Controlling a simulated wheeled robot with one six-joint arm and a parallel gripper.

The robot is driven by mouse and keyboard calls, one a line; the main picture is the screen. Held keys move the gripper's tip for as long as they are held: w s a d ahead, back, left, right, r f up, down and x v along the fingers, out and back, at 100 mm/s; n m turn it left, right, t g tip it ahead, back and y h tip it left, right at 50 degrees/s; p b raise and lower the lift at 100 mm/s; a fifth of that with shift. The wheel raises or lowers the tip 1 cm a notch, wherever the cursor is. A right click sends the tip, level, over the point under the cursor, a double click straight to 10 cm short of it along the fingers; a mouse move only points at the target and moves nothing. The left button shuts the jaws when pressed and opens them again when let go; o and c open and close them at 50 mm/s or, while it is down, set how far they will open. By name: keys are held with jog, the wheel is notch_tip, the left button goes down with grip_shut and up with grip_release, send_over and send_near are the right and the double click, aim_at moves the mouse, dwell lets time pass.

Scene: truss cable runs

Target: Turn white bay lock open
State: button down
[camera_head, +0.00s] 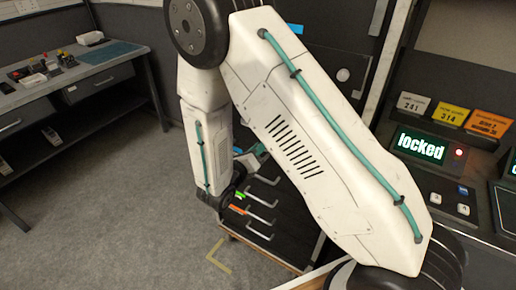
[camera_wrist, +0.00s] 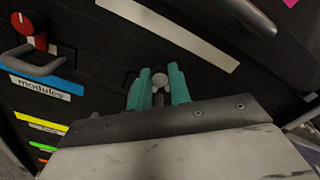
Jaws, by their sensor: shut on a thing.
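My gripper (camera_wrist: 157,84) has two teal fingers, seen in the wrist view against a dark panel. They are shut on a small round grey knob, the lock (camera_wrist: 159,79), which shows between the fingertips. A long white strip (camera_wrist: 168,34) lies just above it on the panel. The fingers cover most of the lock, and which way it is turned cannot be told. In the head view, my gripper (camera_head: 251,157) is partly behind my arm, at the upper part of a dark drawer cabinet (camera_head: 284,226).
A red knob (camera_wrist: 36,31) and a drawer handle (camera_wrist: 30,66) above the "modules" label (camera_wrist: 41,87) are at left in the wrist view. Another handle (camera_wrist: 252,16) is at upper right. A display (camera_head: 419,146) reads "locked". A workbench (camera_head: 70,79) stands at left, with open floor between.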

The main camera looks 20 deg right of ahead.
jog(key=n, duration=0.7)
dwell(0.6)
jog(key=c, duration=1.3)
grip_release()
jog(key=shift+a, duration=0.1)
